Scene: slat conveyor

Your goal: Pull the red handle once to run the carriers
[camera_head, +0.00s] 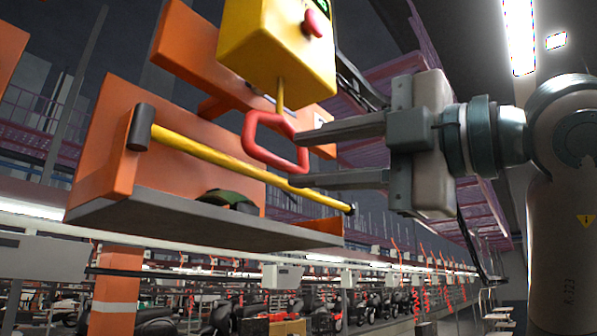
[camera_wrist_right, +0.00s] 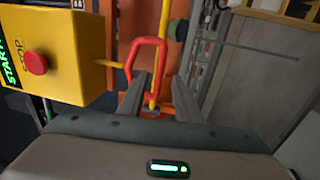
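The red handle (camera_head: 250,146) is a loop hanging on a short yellow rod under a yellow control box (camera_head: 262,50). My right gripper (camera_head: 296,158) comes in from the right, with a clear gap between its fingers. Its fingertips are at the right side of the loop, and part of the loop shows between them. In the right wrist view, the handle (camera_wrist_right: 163,55) stands ahead of the open fingers (camera_wrist_right: 160,78), its lower part between them. I cannot tell whether they touch. My left gripper is out of view.
A yellow bar (camera_head: 215,152) with dark ends runs just behind the handle. An orange carrier (camera_head: 105,150) with a grey shelf (camera_head: 200,222) holds a dark green object (camera_head: 228,199). The box bears a red stop button (camera_wrist_right: 36,63). Several more stations fill the background.

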